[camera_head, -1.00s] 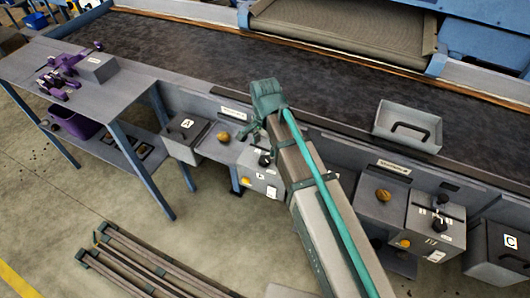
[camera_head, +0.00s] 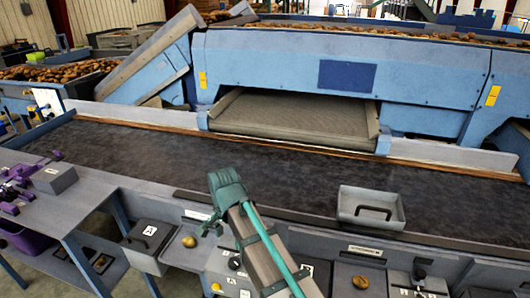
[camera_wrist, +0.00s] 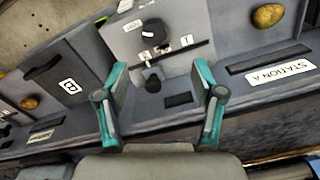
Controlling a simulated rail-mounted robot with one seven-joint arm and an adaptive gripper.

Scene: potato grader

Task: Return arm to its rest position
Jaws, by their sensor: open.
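My gripper (camera_wrist: 160,98) shows in the wrist view with its two teal fingers apart and nothing between them. Beyond the fingers is a grey control box with a black knob (camera_wrist: 153,33) and a slotted panel. In the head view my arm reaches up from the bottom middle. My gripper (camera_head: 213,208) is at its far end, beside the near edge of the dark conveyor belt (camera_head: 150,158). The fingers are small and partly hidden there.
A grey handled tray (camera_head: 343,205) sits at the belt's near edge, right of my arm. Boxes and potatoes (camera_head: 189,241) line the front ledge. A side table (camera_head: 85,205) with purple tools stands left. The blue grader (camera_head: 280,60) stands behind the belt.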

